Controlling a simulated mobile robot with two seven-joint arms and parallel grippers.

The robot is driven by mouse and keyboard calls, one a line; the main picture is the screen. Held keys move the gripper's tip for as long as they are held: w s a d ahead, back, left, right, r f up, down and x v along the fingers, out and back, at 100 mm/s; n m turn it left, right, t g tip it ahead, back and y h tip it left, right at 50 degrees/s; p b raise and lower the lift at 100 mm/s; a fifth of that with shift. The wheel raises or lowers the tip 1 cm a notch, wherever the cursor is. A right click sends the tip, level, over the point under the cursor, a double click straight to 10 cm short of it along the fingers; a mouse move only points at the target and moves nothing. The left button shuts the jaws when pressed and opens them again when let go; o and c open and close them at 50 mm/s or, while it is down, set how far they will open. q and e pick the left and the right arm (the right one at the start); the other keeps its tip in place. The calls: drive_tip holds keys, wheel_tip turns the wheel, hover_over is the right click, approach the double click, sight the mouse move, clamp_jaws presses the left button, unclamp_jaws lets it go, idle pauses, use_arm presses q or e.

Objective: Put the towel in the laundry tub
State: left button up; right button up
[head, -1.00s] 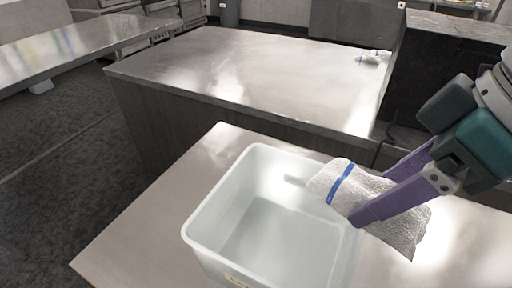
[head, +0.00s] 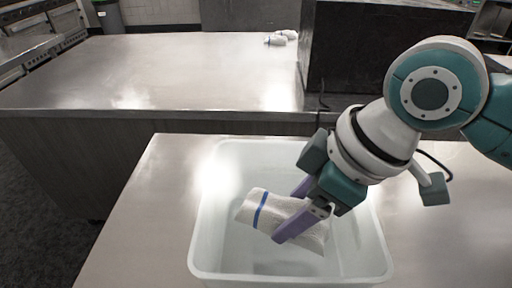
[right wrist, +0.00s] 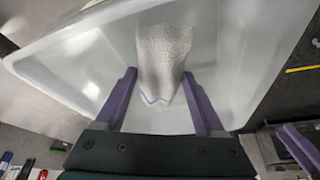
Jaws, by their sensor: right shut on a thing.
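The towel (head: 256,207) is white and textured with a blue stripe. My right gripper (head: 287,214) is shut on it, with purple fingers on either side, and holds it over the inside of the white laundry tub (head: 207,240). In the right wrist view the towel (right wrist: 163,55) shows between the fingers of my right gripper (right wrist: 158,76), with the tub wall (right wrist: 65,60) around it. I cannot tell whether the towel touches the tub's floor. A purple finger, seemingly of my left gripper (right wrist: 300,148), shows at the right edge of that view; its jaws are unclear.
The tub stands on a metal counter (head: 135,225). A second metal counter (head: 170,75) lies behind it, with small white items (head: 280,39) at its far right. A dark block (head: 345,55) rises at the back. The counter left of the tub is clear.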

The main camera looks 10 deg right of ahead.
sight(288, 246)
wheel_tip(288, 246, down, 6)
drive_tip(key=shift+f+b, duration=0.25)
drive_tip(key=shift+b, duration=0.3)
drive_tip(key=shift+f, duration=0.1)
drive_tip(key=o, duration=1.3)
drive_tip(key=shift+r, duration=0.45)
drive_tip(key=p+v, duration=0.2)
drive_tip(key=v, duration=0.9)
drive_tip(key=shift+s+r, duration=0.15)
drive_tip(key=shift+r, duration=0.05)
drive_tip(key=shift+p, duration=0.3)
